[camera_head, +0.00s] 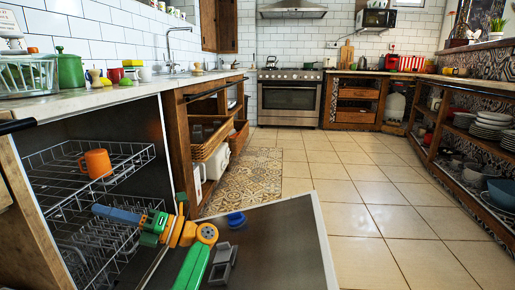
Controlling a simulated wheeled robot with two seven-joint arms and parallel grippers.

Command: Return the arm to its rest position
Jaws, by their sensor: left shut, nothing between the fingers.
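My left arm, green and orange, comes up from the bottom over the open dishwasher door. It bends left toward the dishwasher racks. My left gripper (108,212) points left, with its blue end in front of the wire racks. It is shut and empty. An orange mug (96,163) stands in the upper rack (62,156), above and behind the gripper, apart from it. My right gripper is not in view.
The lowered dishwasher door (285,235) lies beneath the arm, with a blue piece (236,219) and a grey fitting on it. The lower rack (100,240) is close to the gripper. An open drawer (208,140) juts out beyond. The tiled floor (370,215) on the right is clear.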

